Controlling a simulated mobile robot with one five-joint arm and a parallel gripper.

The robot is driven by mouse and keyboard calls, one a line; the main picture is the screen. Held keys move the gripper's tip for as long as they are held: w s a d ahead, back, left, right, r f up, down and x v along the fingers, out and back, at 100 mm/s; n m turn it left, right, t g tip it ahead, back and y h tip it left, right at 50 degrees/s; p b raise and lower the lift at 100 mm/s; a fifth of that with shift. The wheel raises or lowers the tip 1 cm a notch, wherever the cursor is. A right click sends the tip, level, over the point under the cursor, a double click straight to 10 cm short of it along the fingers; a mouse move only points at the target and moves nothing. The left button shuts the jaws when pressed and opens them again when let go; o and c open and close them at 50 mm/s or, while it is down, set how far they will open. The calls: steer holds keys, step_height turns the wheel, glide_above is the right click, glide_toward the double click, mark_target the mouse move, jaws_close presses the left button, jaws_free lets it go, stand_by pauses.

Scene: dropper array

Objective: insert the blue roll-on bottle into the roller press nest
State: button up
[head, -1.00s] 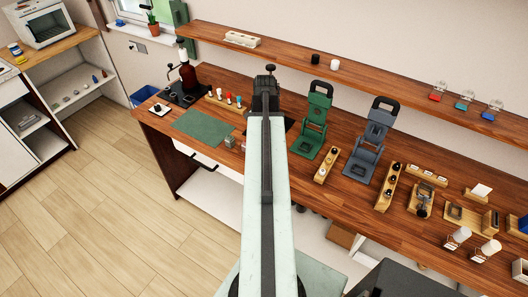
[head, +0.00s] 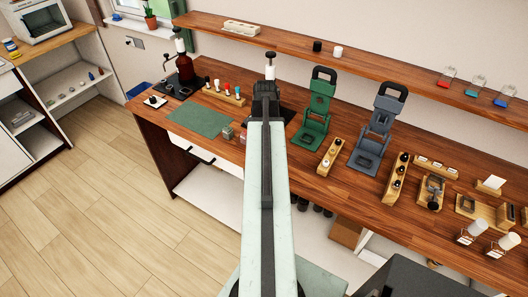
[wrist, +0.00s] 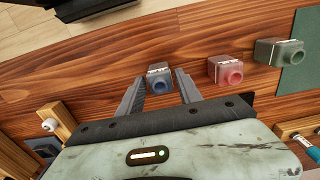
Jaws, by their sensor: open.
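The blue roll-on bottle (wrist: 158,82) is a small squarish grey block with a blue round neck. In the wrist view it sits on the wooden worktop between the two fingers of my gripper (wrist: 160,84). The fingers are apart, one on each side of it; I cannot tell whether either touches it. In the head view my arm hides the bottle. A green press stand (head: 316,112) and a grey press stand (head: 377,128) stand on the bench right of my arm. I cannot tell which bears the roller press nest.
A red bottle (wrist: 226,70) and a green bottle (wrist: 280,52) stand close right of the gripper in the wrist view. A green mat (head: 200,120) lies left of my arm. Wooden racks (head: 331,156) stand by the presses. A shelf (head: 300,46) runs along the wall.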

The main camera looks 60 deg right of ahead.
jaws_close()
step_height(320, 180, up, 5)
steer(key=p, duration=0.5)
